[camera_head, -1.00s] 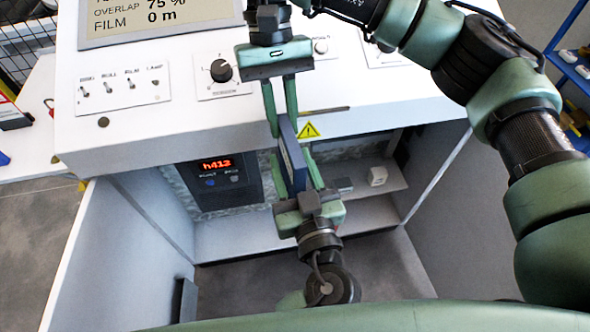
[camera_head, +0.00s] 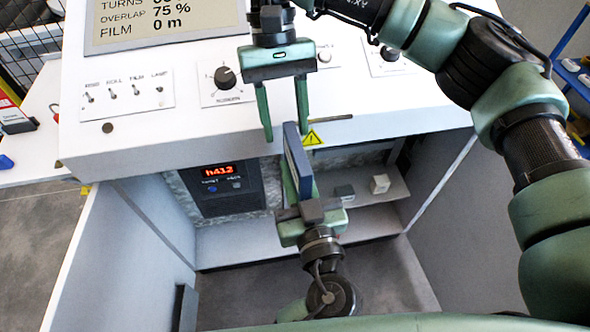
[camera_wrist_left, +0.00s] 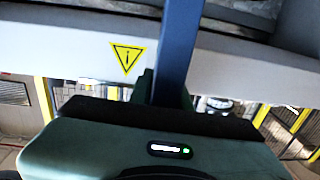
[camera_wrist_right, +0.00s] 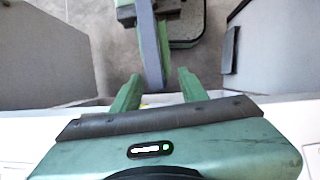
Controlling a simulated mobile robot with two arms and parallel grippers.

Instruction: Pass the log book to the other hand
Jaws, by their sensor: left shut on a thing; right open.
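The log book is a thin blue slab (camera_head: 297,158), seen nearly edge-on and upright in front of the machine. My left gripper (camera_head: 299,186) is shut on its lower part from below. My right gripper (camera_head: 286,134) is open above, its fingers pointing down on either side of the book's top end. In the right wrist view, the book (camera_wrist_right: 149,45) rises between the open fingertips (camera_wrist_right: 158,88), with gaps on both sides. In the left wrist view, the book (camera_wrist_left: 180,40) stands up from my gripper, whose fingers are mostly hidden.
The white machine panel (camera_head: 150,135) with switches and a knob lies just behind my right gripper. Below it is an open bay with a red-digit display (camera_head: 218,172) and a shelf (camera_head: 385,205) holding small blocks. A blue rack (camera_head: 575,80) stands at far right.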

